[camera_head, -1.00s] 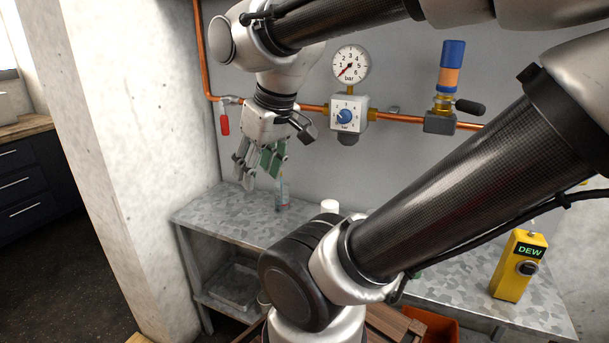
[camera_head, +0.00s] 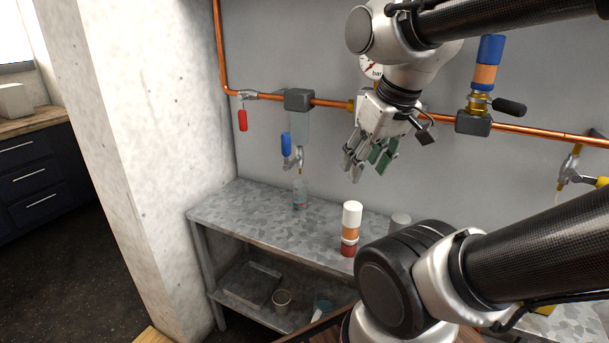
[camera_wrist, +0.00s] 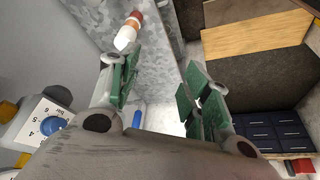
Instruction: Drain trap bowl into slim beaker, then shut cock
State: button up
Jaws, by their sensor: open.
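The trap bowl (camera_head: 301,128) is a clear cup under a grey head on the copper pipe, at the middle left of the head view. Its cock (camera_head: 294,160) sits just below, with the blue handle (camera_head: 286,144) upright. The slim beaker (camera_head: 300,193) stands upright on the metal bench under the spout; its fill is too small to tell. My gripper (camera_head: 366,162) is open and empty, in the air right of the bowl and cock. Its green-padded fingers also show spread in the wrist view (camera_wrist: 155,75).
A white, orange and red cylinder (camera_head: 351,228) stands on the bench (camera_head: 255,215). A red-handled valve (camera_head: 242,119) hangs left of the trap. A blue-topped fitting with a black lever (camera_head: 510,106) is on the pipe at right. A concrete pillar (camera_head: 150,150) bounds the left.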

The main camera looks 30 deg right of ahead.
jog(key=n+t+h, duration=0.3)
jog(key=n+h, duration=1.3)
jog(key=n, duration=0.7)
send_near(283, 143)
jog(key=x, duration=1.1)
jog(key=shift+w+d, duration=0.2)
jog(key=shift+w, duration=0.05)
